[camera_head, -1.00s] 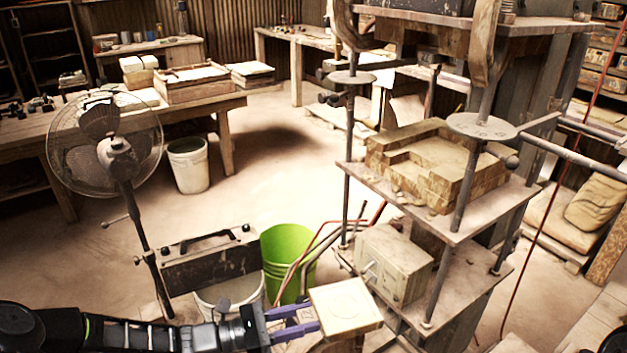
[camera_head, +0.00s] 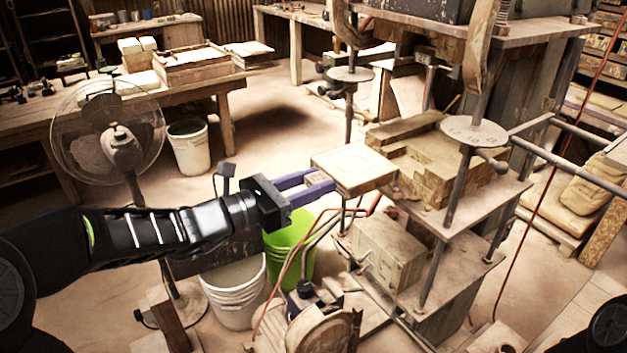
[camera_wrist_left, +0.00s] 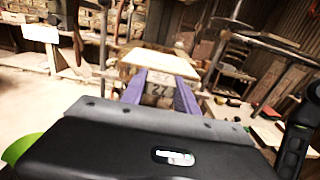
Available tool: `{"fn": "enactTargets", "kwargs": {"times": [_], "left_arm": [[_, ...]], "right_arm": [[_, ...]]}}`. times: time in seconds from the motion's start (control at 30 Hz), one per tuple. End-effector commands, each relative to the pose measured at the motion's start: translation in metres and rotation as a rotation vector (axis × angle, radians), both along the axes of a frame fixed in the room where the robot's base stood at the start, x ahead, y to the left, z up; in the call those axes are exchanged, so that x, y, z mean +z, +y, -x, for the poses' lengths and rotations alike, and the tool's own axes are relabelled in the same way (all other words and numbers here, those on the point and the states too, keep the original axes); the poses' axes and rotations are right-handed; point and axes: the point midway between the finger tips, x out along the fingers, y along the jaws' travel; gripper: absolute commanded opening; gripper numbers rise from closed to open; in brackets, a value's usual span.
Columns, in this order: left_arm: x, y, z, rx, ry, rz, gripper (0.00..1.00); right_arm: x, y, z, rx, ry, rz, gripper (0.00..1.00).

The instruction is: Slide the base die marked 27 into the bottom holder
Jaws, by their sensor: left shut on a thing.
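The base die (camera_head: 353,163) is a pale square block with a flat top. Its tab shows the number 27 in the left wrist view (camera_wrist_left: 158,62). My left gripper (camera_head: 318,187) has purple fingers shut on this tab and holds the die in the air. The bottom holder appears to be the stepped block frame (camera_head: 440,175) on the press's middle shelf. The die is to the left of this frame in the head view, its right edge close to or overlapping it in the picture; I cannot tell if they touch. My right gripper is out of view.
Press posts with round discs (camera_head: 473,131) stand around the holder. A wooden box (camera_head: 390,248) sits on the shelf below. A green bucket (camera_head: 290,245), a white bucket (camera_head: 235,290), hoses and a fan (camera_head: 108,140) are near my left arm.

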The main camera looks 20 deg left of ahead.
Motion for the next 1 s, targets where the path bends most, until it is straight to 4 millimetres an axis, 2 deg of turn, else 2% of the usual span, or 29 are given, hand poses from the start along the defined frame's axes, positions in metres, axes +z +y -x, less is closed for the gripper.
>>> {"fn": "enactTargets", "kwargs": {"times": [0.37, 1.0], "left_arm": [[0.0, -0.004, -0.004, -0.003, -0.006, -0.001, 0.0], [-0.009, -0.032, -0.038, -0.003, -0.005, 0.0, 0.0]], "right_arm": [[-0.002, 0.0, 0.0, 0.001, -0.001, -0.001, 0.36], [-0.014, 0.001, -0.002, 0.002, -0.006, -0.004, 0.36]]}}
